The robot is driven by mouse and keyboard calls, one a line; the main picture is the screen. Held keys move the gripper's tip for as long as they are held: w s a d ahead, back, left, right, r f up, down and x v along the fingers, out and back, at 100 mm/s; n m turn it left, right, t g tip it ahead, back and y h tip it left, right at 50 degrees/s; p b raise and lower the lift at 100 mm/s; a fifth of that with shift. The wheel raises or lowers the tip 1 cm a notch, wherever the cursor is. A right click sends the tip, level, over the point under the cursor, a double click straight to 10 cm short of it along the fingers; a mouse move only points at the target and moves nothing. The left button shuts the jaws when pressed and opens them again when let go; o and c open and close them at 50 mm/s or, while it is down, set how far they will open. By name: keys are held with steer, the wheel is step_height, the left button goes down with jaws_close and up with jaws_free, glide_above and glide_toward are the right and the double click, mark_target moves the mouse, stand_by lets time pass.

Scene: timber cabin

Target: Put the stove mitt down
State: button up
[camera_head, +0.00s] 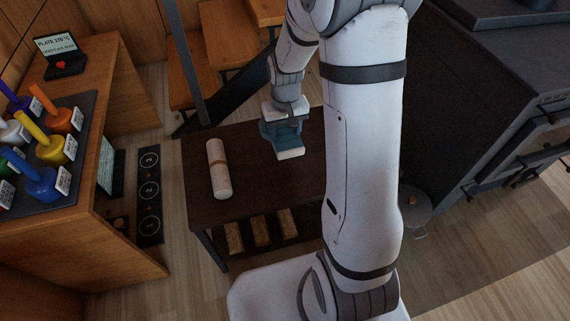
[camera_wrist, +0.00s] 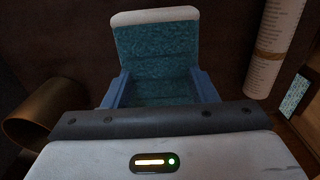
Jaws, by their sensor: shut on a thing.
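The stove mitt (camera_head: 282,136) is teal with a pale cuff. My gripper (camera_head: 286,121) is shut on it, over the dark brown low table (camera_head: 250,190). The mitt points downward, pale end lowest; I cannot tell whether it touches the tabletop. In the wrist view the mitt (camera_wrist: 156,50) sits between the two blue fingers of my gripper (camera_wrist: 157,88), its pale edge farthest from me. The part between the fingers is partly hidden by the gripper body.
A cream roll with a brown band (camera_head: 218,170) lies on the table's left; it also shows in the wrist view (camera_wrist: 272,50). A brass-coloured curved object (camera_wrist: 42,112) is at lower left there. The tabletop between roll and mitt is bare. A black stove (camera_head: 470,100) stands right.

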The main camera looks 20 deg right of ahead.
steer(key=shift+s+f+b, duration=0.1)
steer(key=shift+f+b, duration=0.3)
steer(key=shift+f, duration=0.5)
step_height(320, 180, down, 10)
steer(key=b, duration=0.3)
steer(key=shift+r, duration=0.35)
steer(key=o, duration=0.5)
steer(key=shift+f, duration=0.2)
steer(key=o, duration=0.5)
steer(key=shift+r, duration=0.1)
